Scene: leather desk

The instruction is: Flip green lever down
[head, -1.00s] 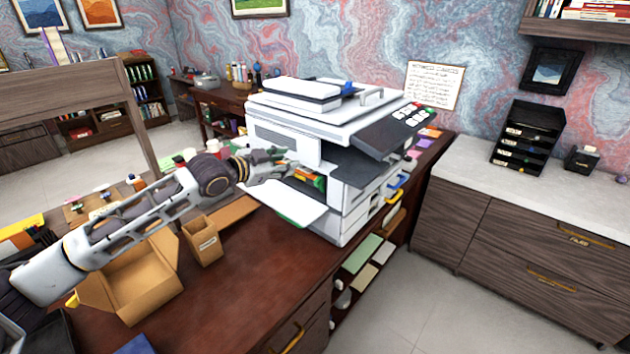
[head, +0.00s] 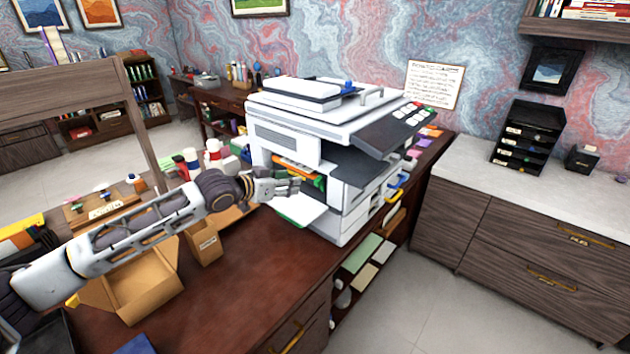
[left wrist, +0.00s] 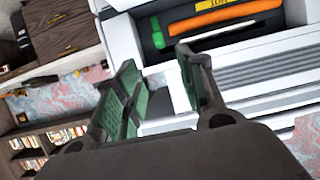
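The green lever (left wrist: 157,33) shows in the left wrist view inside the printer's open side bay, at the left end of an orange bar (left wrist: 225,17). In the head view the lever (head: 319,182) is a small green patch at the bay's right end. My left gripper (head: 291,187) is just outside the bay, in front of and slightly below the orange bar. In the left wrist view its fingers (left wrist: 158,62) are apart with nothing between them, and the lever appears just beyond the gap. I see no contact with it. My right gripper is not in view.
The white printer (head: 283,148) stands on the wooden desk (head: 235,290). Its white side flap (head: 302,212) is folded down below my left gripper. A cardboard box (head: 140,285) and a smaller carton (head: 205,247) stand left of it.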

